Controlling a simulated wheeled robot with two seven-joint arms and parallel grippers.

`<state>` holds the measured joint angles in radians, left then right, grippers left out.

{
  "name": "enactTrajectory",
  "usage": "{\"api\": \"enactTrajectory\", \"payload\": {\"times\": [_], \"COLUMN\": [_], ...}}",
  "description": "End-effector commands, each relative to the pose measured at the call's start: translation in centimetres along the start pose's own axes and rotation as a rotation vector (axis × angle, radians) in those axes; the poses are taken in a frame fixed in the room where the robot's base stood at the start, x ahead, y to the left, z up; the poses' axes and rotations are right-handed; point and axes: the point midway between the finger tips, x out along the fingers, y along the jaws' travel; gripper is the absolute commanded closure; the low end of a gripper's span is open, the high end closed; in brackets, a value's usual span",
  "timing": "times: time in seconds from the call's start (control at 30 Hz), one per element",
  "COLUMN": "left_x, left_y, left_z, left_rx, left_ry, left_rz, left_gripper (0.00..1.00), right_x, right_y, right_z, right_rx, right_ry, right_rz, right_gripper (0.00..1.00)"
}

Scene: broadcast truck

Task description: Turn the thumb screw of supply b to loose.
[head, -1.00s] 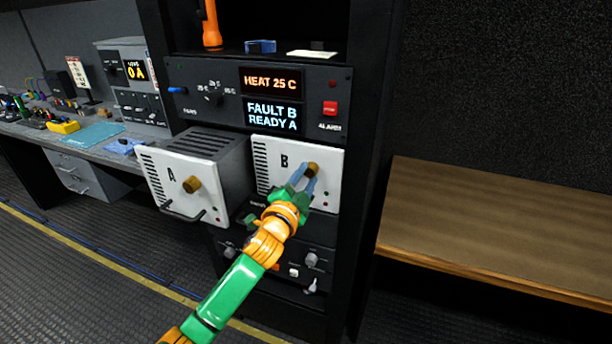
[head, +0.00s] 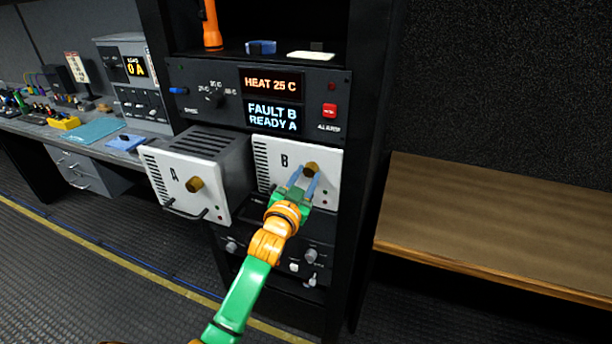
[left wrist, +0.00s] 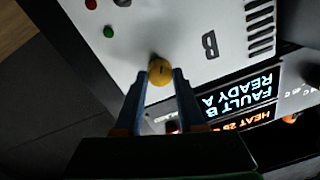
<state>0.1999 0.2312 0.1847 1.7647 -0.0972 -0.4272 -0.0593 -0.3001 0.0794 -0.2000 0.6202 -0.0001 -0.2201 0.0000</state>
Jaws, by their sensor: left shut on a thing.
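Supply B (head: 326,190) is a white-faced unit seated in the rack. Its brass thumb screw (head: 311,167) is on the right part of the face. My left gripper (head: 306,179) reaches up from below and is shut on the thumb screw. In the left wrist view, the round screw head (left wrist: 160,72) sits between the two blue fingertips (left wrist: 162,76), with a small dark mark on it. The supply's letter B, green dot and red dot also show there. The fingers partly hide the lower face. My right gripper is out of view.
Supply A (head: 170,185) sticks out of the rack at the left, with its own brass screw (head: 195,184). The display (head: 272,115) above reads FAULT B, READY A. A wooden bench (head: 490,215) stands at the right. A cluttered desk (head: 85,142) is at the left.

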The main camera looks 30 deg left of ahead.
Motion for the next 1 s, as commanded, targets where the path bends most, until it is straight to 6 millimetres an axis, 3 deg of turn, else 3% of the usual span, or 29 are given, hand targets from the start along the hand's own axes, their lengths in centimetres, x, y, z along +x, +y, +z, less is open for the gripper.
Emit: {"api": "enactTrajectory", "payload": {"times": [0.53, 0.57, 0.67, 1.0], "left_x": [0.00, 0.00, 0.00, -0.44], "left_y": [-0.01, -0.01, 0.00, 0.04], "left_z": [-0.02, -0.02, -0.02, 0.08], "left_rx": [-0.022, -0.022, -0.022, -0.021], "left_ry": [0.000, 0.000, 0.000, 0.000], "left_rz": [0.000, 0.000, 0.000, 0.000], "left_gripper": [1.00, 0.56, 0.31, 0.31], "right_x": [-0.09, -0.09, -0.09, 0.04], "right_y": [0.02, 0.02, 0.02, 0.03], "right_z": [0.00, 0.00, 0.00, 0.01], "right_rx": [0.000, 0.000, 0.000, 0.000], "right_ry": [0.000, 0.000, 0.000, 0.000], "right_rz": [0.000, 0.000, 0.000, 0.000], "right_gripper": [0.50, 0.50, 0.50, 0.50]}}
